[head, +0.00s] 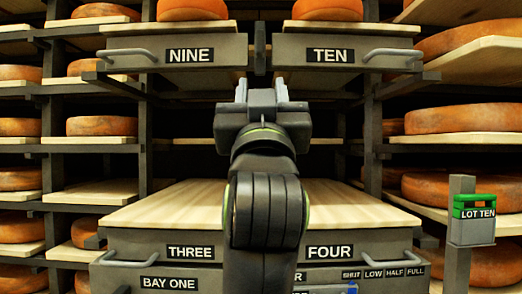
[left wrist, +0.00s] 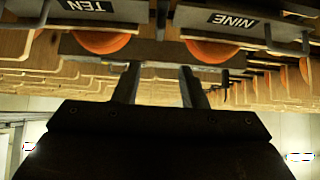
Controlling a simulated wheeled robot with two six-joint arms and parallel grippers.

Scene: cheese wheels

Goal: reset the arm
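My left gripper (head: 262,92) is in the middle of the head view, its arm rising from the bottom centre. Its two fingers point away toward the shelves, spread apart with nothing between them. In the left wrist view the same gripper (left wrist: 158,85) shows two separate fingers with an empty gap. The picture there is upside down, with the NINE label (left wrist: 233,22) and TEN label (left wrist: 90,6) near the top. My right gripper is not in either view.
Drawers NINE (head: 190,74) and TEN (head: 333,74) flank the gripper, each bearing an orange cheese wheel. A bare wooden board (head: 150,208) lies below, above drawers THREE and FOUR. Shelves of cheese (head: 462,118) stand on both sides.

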